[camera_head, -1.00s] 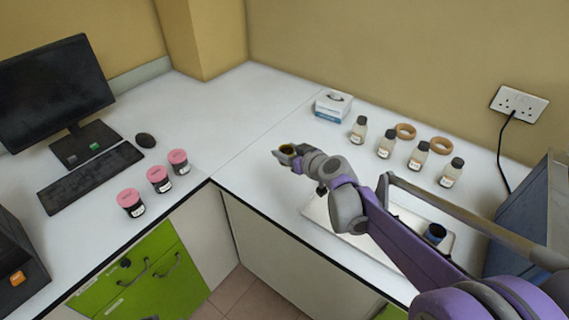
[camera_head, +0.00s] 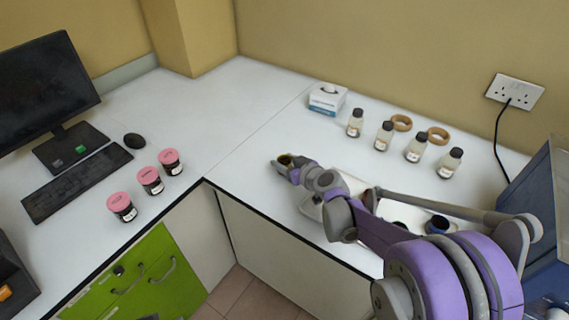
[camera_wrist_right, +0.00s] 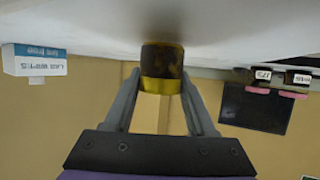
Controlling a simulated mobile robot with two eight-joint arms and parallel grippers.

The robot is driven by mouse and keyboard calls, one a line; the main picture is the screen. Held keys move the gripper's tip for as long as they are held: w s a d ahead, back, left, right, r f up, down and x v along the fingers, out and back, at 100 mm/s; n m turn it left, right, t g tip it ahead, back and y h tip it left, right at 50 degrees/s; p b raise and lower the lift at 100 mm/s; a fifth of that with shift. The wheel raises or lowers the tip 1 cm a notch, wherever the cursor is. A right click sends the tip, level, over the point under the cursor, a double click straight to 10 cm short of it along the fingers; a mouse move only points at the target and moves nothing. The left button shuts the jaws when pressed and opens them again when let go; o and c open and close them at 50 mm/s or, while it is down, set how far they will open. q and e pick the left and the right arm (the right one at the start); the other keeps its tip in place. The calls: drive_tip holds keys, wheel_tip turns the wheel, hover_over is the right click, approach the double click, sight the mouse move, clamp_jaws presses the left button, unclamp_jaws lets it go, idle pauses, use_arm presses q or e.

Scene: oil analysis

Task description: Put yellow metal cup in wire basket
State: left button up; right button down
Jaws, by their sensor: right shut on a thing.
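The yellow metal cup (camera_head: 284,159) is in my right gripper (camera_head: 283,163) in the head view, over the white counter near its inner corner. In the right wrist view, which is upside down, the cup (camera_wrist_right: 161,67) has a dark body and a shiny yellow band, and the fingers of my right gripper (camera_wrist_right: 161,85) are shut on its sides. The cup is close to the counter surface; I cannot tell whether it touches. I see no wire basket in either view. My left gripper is not in view.
A white tray (camera_head: 395,211) with a dark blue-rimmed container (camera_head: 437,224) lies partly behind my right arm. Several bottles (camera_head: 384,136), cork rings (camera_head: 401,123) and a tissue box (camera_head: 327,98) stand along the wall. Pink-lidded jars (camera_head: 150,181) stand left.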

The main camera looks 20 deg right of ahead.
drive_tip(key=shift+f, duration=0.3)
drive_tip(key=shift+f, duration=0.1)
drive_tip(key=shift+c, duration=1.1)
unclamp_jaws()
